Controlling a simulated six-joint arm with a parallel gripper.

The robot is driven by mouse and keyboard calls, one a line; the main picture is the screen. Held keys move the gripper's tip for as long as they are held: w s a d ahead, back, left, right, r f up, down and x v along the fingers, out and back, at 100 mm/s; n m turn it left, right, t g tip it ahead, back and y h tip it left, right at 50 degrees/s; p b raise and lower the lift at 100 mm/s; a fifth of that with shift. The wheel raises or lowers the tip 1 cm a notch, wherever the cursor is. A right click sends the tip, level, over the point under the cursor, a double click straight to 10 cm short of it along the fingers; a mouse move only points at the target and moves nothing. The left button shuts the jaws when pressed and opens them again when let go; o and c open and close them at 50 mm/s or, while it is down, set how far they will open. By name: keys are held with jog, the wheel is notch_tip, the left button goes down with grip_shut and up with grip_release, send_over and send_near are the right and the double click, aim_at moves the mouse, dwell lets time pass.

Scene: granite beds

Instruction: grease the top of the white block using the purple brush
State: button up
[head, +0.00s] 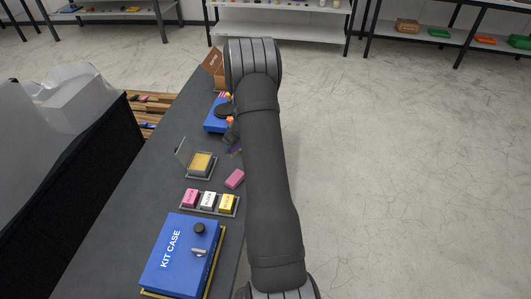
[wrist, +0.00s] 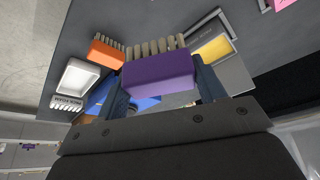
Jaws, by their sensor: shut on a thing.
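The white block (head: 208,200) sits in a small grey tray (head: 186,208) on the dark bench in the head view, between a pink block (head: 190,198) and a yellow block (head: 227,203). In the wrist view the purple brush (wrist: 158,75) is clamped between the two fingers of my gripper (wrist: 160,88), its pale bristles pointing away from the gripper. In the head view my arm hides most of the gripper; a bit of purple (head: 235,149) shows beside it. An open tin with a yellow pad (head: 201,162) lies nearby, also in the wrist view (wrist: 212,48).
A loose pink block (head: 235,178) lies beside the tray. The blue kit case (head: 175,255) fills the near bench end. A blue object (head: 214,118) and a cardboard box (head: 212,66) stand farther back.

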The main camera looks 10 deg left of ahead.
jog(key=a+n+g, duration=0.2)
jog(key=a+n, duration=0.4)
jog(key=a, duration=0.9)
send_over(199, 161)
jog(key=d, duration=0.2)
jog(key=shift+s+f, duration=0.15)
jog(key=shift+f, duration=3.4)
jog(key=shift+f, duration=0.55)
notch_tip(199, 161, up, 7)
jog(key=shift+f, duration=0.2)
jog(key=shift+y, duration=0.3)
jog(key=shift+f, duration=2.75)
jog(key=shift+f, duration=0.6)
